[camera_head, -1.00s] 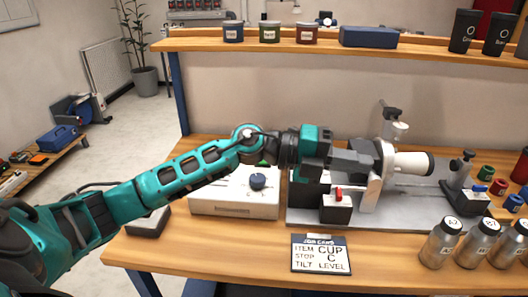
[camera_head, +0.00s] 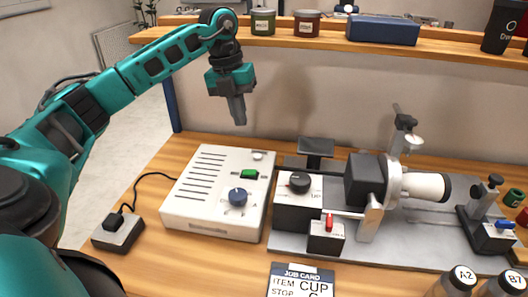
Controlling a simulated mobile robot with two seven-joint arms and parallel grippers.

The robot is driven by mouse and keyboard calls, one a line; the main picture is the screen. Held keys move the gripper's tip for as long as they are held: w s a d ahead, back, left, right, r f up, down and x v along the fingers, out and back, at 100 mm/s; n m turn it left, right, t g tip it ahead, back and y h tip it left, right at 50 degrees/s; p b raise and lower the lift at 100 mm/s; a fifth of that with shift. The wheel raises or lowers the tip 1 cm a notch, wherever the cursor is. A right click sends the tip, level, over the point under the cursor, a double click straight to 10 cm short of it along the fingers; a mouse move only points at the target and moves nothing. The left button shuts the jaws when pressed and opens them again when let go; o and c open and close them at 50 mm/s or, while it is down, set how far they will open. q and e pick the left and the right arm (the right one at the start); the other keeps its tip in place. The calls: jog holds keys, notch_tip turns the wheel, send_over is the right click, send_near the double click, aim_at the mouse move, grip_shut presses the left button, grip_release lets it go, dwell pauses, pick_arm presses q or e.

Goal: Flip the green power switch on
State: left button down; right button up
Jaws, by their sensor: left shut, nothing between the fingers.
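The green power switch (camera_head: 249,174) is on the top face of a white control box (camera_head: 205,190), above a blue dial (camera_head: 238,197). Whether the switch is on or off is too small to tell. My left gripper (camera_head: 239,121) is shut and empty, pointing down. It is in the air above and behind the control box, apart from the switch. My right gripper is not in view.
A laser marker rig (camera_head: 390,225) with a white cup (camera_head: 425,186) stands right of the box. A small black-topped box (camera_head: 118,231) with a cable is at the left. A job card (camera_head: 301,280) lies in front. A shelf (camera_head: 300,34) with jars runs along the back.

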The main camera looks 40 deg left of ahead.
aim_at(253, 171)
pick_arm(q)
jog(key=shift+a, duration=0.1)
dwell(0.3)
jog(key=f, duration=0.4)
jog(key=d+f, duration=0.1)
jog(key=f, duration=0.3)
jog(key=w+f, duration=0.1)
jog(key=f, duration=0.3)
jog(key=shift+w+d+f, duration=0.1)
jog(key=shift+d+f, duration=0.25)
jog(key=shift+d, duration=0.05)
jog(key=shift+d+f, duration=0.1)
jog(key=shift+f, duration=0.45)
